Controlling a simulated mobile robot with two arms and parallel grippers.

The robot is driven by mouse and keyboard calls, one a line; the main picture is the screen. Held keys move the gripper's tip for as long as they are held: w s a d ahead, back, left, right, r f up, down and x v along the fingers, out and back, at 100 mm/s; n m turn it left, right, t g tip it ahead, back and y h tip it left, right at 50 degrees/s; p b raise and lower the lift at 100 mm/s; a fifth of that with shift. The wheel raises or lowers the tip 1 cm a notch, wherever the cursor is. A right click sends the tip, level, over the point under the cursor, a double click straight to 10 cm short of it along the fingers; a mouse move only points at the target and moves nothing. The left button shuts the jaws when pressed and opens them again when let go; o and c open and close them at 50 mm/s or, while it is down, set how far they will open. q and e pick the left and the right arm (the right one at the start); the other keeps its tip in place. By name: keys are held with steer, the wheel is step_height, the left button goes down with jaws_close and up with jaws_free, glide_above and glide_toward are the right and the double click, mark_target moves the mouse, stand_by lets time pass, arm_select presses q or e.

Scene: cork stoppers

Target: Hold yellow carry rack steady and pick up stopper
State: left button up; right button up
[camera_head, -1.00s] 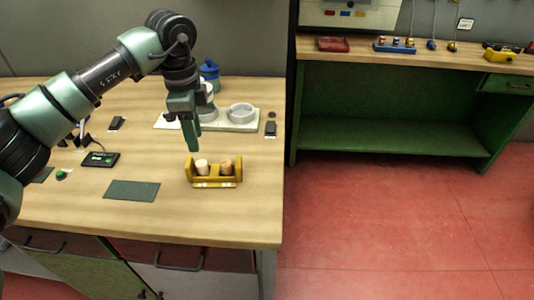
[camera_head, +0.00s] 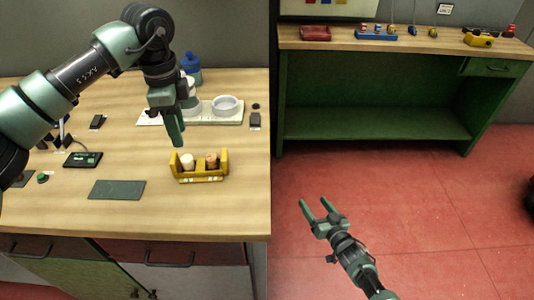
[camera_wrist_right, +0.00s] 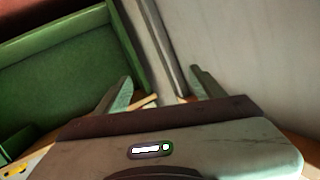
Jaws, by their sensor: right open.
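The yellow carry rack (camera_head: 201,179) stands on the wooden table in the head view. It holds a pale cream stopper (camera_head: 187,162) on its left and an orange-brown stopper (camera_head: 212,161) on its right, both upright. My left gripper (camera_head: 178,140) points down just above and behind the rack's left end, apart from the stoppers. Its fingers overlap in this view, so I cannot tell whether they are open. My right gripper (camera_head: 318,206) is open and empty over the red floor, right of the table. Its spread fingers also show in the right wrist view (camera_wrist_right: 160,84).
A dark green mat (camera_head: 117,190) lies left of the rack. A pale tray with a white dish (camera_head: 225,103) and a blue container (camera_head: 191,70) are behind it. A green workbench (camera_head: 375,108) stands at the back right. The table front right of the rack is clear.

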mark_target(227, 157)
steer(key=w+a+r+n+y, duration=0.2)
steer(key=w+r+y, duration=0.1)
steer(key=r, duration=0.5)
steer(key=w+a+r+n+t+y, duration=0.1)
steer(key=w+a+r+n+y, duration=0.15)
steer(key=r, duration=0.55)
steer(key=w+a+r+n+y, duration=0.15)
steer(key=r+y, duration=0.25)
steer(key=r, duration=0.4)
steer(key=s+a+r+n+g+y, duration=0.1)
steer(key=s+a+n+g, duration=0.2)
steer(key=g, duration=0.2)
steer(key=s+a+r+n+g+y, duration=0.2)
steer(key=s+a+n+g, duration=0.1)
steer(key=a+n+g, duration=0.1)
steer(key=s+a+r+n+g+y, duration=0.1)
steer(key=s+a+n+g, duration=0.1)
steer(key=g, duration=0.4)
steer(key=shift+s+a+r+n+g, duration=0.2)
steer(key=shift+a+n, duration=0.25)
steer(key=shift+n, duration=0.15)
steer(key=shift+s+a+r+n+g, duration=0.2)
steer(key=shift+a+n, duration=0.2)
steer(key=shift+n, duration=0.2)
steer(key=shift+s+a+f, duration=0.1)
steer(key=shift+s+a, duration=0.05)
steer(key=shift+a, duration=3.7)
